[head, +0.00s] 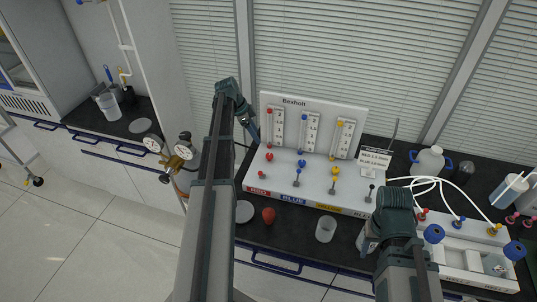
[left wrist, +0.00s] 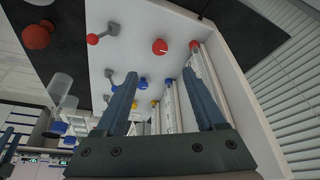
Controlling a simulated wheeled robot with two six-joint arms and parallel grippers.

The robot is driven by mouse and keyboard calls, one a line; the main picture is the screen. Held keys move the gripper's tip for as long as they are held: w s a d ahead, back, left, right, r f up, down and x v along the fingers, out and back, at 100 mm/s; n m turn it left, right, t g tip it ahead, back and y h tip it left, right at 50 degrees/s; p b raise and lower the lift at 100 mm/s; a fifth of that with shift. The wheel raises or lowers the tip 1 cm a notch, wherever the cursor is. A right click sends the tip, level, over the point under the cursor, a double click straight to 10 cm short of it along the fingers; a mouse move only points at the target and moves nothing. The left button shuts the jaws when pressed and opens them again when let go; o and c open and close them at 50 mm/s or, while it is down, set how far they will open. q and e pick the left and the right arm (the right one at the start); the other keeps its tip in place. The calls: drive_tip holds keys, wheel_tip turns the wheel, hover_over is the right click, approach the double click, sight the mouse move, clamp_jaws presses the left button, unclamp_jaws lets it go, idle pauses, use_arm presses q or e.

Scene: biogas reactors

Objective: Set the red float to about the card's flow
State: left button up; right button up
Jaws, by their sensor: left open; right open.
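The white flow panel (head: 316,186) stands on the dark bench with three upright scaled tubes. The red tube (head: 278,130) is leftmost, with a red ball (head: 269,111) at its top; I cannot read its float's height. A red knob (head: 269,156) sits below it and also shows in the left wrist view (left wrist: 160,46). A red-ended lever (left wrist: 92,39) is nearby. The card (head: 374,158) stands at the panel's right; its print names red and blue, but the figures are too small to read surely. My left gripper (head: 248,124) is open and empty by the panel's left end. My right gripper (head: 368,238) is open and empty, low at the front right.
Blue (head: 301,163) and yellow (head: 335,171) knobs sit right of the red one. A red object (head: 268,215) and a clear beaker (head: 325,229) stand before the panel. A white tray (head: 470,262) with tubing is at right. Gauges (head: 154,143) stand left of my left arm.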

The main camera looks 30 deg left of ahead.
sight(269, 155)
use_arm(q)
drive_tip(key=b+x, duration=1.1)
drive_tip(key=x, duration=0.2)
drive_tip(key=shift+s+a, duration=0.1)
drive_tip(key=shift+a, duration=0.05)
clamp_jaws()
